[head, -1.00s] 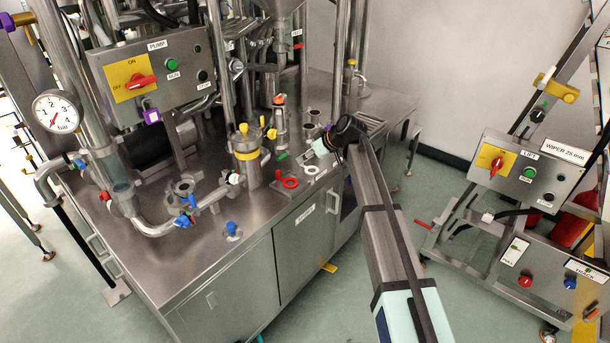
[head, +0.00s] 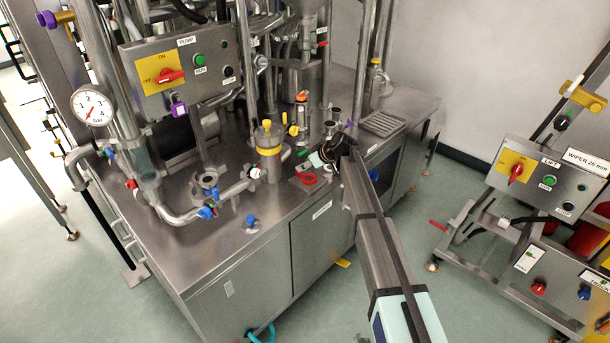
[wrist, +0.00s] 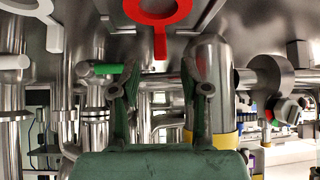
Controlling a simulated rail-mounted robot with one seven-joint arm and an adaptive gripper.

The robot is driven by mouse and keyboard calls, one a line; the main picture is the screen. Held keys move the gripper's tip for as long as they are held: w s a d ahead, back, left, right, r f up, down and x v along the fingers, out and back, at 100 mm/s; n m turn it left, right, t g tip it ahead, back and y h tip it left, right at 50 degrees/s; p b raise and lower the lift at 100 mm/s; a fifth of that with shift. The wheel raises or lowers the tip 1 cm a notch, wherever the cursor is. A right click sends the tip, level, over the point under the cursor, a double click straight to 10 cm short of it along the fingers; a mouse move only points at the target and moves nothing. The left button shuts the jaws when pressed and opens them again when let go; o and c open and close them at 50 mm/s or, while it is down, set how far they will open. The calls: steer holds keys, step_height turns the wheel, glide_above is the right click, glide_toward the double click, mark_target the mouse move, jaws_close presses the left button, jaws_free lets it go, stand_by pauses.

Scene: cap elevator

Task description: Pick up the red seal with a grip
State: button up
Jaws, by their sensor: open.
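The red seal (head: 307,179) is a flat ring with a short tab, lying on the steel table top near its front edge. In the wrist view the red seal (wrist: 159,42) shows at the top centre, with its tab pointing down between the fingers. My gripper (head: 317,161) is beside it, just right and above in the head view. In the wrist view my gripper (wrist: 158,84) has its two fingers apart with nothing between them. The fingers appear clear of the seal. Part of the ring is cut off by the wrist picture's top edge.
A pale ring seal (wrist: 45,12) lies beside the red one. A steel vessel with a yellow band (head: 268,150) stands close behind. A small green-handled part (wrist: 104,69), pipes and valves crowd the back. Bare table lies left, around a blue knob (head: 251,221).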

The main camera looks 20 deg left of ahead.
steer(key=p+x, duration=0.2)
steer(key=x, duration=0.3)
steer(key=shift+r, duration=0.1)
steer(key=shift+a, duration=0.1)
jaws_close()
